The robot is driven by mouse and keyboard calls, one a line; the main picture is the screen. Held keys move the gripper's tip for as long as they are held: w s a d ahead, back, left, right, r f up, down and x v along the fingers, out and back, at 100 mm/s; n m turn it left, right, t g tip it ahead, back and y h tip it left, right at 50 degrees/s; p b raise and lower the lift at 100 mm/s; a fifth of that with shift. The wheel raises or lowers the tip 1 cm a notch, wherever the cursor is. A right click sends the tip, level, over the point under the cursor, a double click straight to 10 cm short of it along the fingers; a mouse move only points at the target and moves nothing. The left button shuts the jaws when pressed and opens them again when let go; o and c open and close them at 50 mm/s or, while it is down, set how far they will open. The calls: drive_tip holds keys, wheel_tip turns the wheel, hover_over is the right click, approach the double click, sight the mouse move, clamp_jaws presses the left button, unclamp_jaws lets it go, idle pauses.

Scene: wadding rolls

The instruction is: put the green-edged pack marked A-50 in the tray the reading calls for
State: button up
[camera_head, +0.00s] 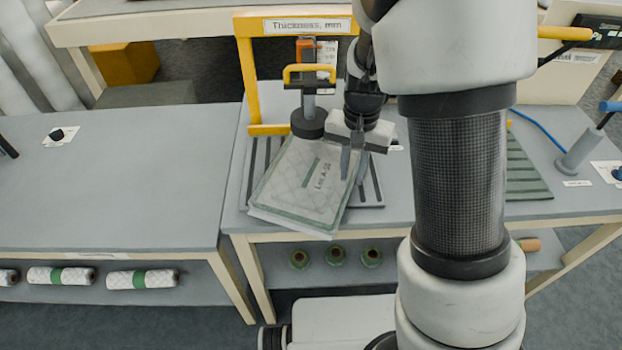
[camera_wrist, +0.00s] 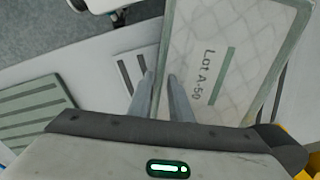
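The pack (camera_head: 300,185) is a pale quilted slab with green edges and a "Lot A-50" label. It lies askew on a dark-slatted plate (camera_head: 370,190) under the thickness gauge (camera_head: 308,122), its near end reaching the table's front edge. The gauge's round black foot is at the pack's far end. The pack also fills the upper right of the wrist view (camera_wrist: 205,25). My gripper (camera_head: 354,165) is at the pack's right edge, fingers pointing down. In the wrist view its fingertips (camera_wrist: 161,75) stand apart on either side of that edge, with a gap between them. No reading is legible.
A yellow frame (camera_head: 247,80) signed "Thickness, mm" surrounds the gauge. A green slatted mat (camera_head: 528,170) lies right, partly behind my arm. The left table (camera_head: 120,190) is mostly clear, with a black knob (camera_head: 57,134) on a card. Rolls (camera_head: 140,279) lie on the shelves below.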

drive_tip(key=shift+c, duration=0.5)
clamp_jaws()
drive_tip(key=shift+r, duration=0.15)
